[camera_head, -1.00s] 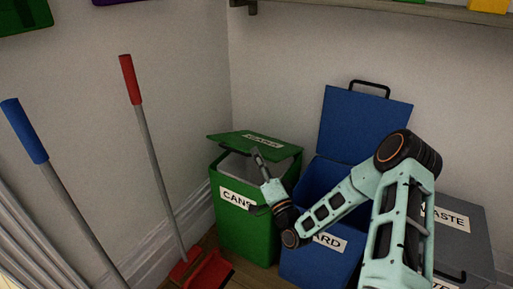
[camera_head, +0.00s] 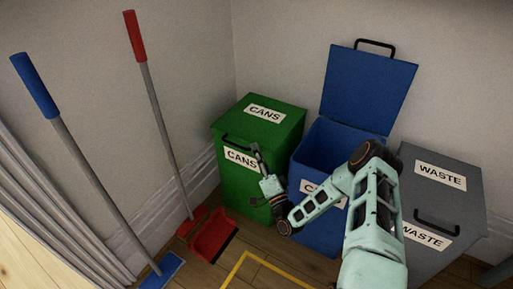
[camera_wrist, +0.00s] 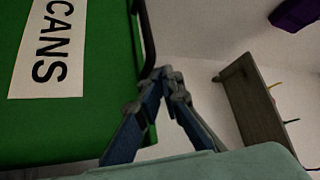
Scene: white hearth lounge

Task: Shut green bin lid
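The green bin (camera_head: 237,183), labelled CANS, stands in the corner. Its green lid (camera_head: 284,116) lies flat over the bin's top, with no visible gap at the rim. The lid's dark handle (camera_head: 239,141) is at the front edge. My gripper (camera_head: 255,150) is in front of the bin, near its front right edge and to the right of the handle. In the wrist view, the fingertips (camera_wrist: 165,76) meet, with nothing visible between them. A green panel with a CANS label (camera_wrist: 46,48) is close by at left, with a dark bar at its edge. Contact cannot be told.
The blue bin (camera_head: 311,230) on the right has its blue lid (camera_head: 366,90) raised. The grey WASTE bin (camera_head: 445,192) is closed. A red broom or dustpan (camera_head: 211,236) and a blue-handled tool (camera_head: 35,85) stand at left. My arm spans the blue bin's front.

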